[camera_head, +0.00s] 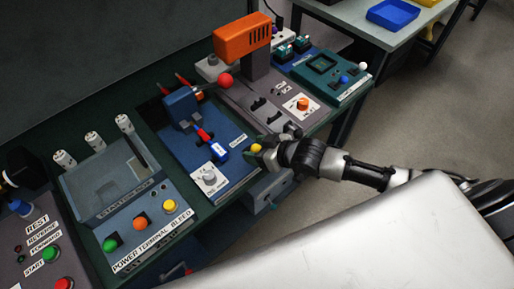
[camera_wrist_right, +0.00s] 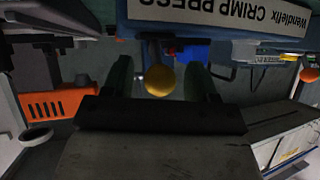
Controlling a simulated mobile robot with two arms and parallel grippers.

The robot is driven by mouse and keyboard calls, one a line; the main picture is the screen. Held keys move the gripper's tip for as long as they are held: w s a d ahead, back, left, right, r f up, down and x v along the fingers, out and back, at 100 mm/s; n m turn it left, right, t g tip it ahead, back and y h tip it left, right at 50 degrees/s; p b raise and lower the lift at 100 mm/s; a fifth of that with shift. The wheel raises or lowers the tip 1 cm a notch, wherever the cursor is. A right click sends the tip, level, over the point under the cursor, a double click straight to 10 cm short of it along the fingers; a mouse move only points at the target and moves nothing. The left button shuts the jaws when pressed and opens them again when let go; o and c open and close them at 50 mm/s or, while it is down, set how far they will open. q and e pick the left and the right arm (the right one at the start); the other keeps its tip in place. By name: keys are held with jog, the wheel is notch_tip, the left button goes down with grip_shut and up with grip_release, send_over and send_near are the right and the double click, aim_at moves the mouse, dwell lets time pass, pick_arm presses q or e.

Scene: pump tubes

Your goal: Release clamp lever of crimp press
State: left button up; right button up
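The crimp press (camera_head: 185,145) is a blue unit on the bench, with a red-and-blue handle (camera_head: 213,145) and a label that seems to read CLAMP. Its upside-down CRIMP PRESS label (camera_wrist_right: 230,14) shows in the right wrist view. A yellow ball knob (camera_head: 256,148) sits at its right edge; the knob also shows in the wrist view (camera_wrist_right: 159,80). I take it for the clamp lever's knob. My right gripper (camera_head: 262,150) is at the knob. In the wrist view its dark fingers stand apart on both sides of the knob, with gaps. My left gripper is not in view.
An orange-topped press (camera_head: 242,38) with a red ball knob (camera_head: 226,80) stands behind, beside the grey panel. A teal unit (camera_head: 322,66) is at the far right end. A panel with green, orange and yellow buttons (camera_head: 140,223) lies left. Open floor (camera_head: 420,130) is right.

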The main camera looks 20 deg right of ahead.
jog(key=v, duration=1)
jog(key=shift+s+d+r+b, duration=0.2)
jog(key=shift+s+r+b, duration=0.05)
jog(key=shift+b, duration=0.1)
